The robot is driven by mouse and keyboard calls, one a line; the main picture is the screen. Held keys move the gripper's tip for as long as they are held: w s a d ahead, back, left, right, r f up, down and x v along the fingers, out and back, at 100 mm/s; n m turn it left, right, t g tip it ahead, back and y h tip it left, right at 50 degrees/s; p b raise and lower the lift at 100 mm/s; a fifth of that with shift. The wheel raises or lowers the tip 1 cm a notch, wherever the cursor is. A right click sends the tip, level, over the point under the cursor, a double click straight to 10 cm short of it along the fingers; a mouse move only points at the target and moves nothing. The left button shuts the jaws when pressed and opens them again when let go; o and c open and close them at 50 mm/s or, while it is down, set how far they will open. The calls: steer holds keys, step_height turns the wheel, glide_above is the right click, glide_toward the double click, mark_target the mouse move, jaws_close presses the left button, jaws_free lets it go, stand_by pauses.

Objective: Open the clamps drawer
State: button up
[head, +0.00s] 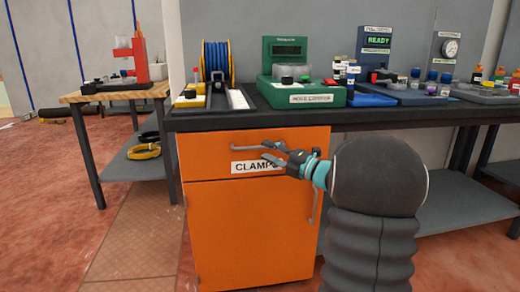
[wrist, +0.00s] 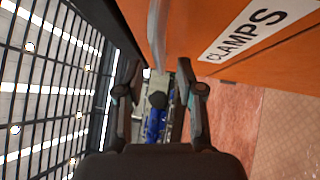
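The clamps drawer (head: 205,154) is the orange top drawer of the cabinet under the bench. It looks shut, and its front carries a white CLAMPS label (head: 250,167). Its grey bar handle (head: 242,149) runs across the front above the label. My gripper (head: 264,150) is at the right part of the handle, fingers spread. In the wrist view my gripper (wrist: 159,68) is open, and the handle (wrist: 157,35) reaches to the gap between the fingertips. Whether a finger touches it I cannot tell. The label (wrist: 245,32) shows at upper right there.
Below the drawer is an orange door (head: 245,235) with an upright handle (head: 313,207). The dark bench top (head: 300,118) overhangs the drawer and carries a blue cable reel (head: 216,62) and a green device (head: 305,96).

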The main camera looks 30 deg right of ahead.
mark_target(262, 148)
steer(key=shift+x, duration=1.9)
steer(key=shift+c, duration=0.2)
jaws_close()
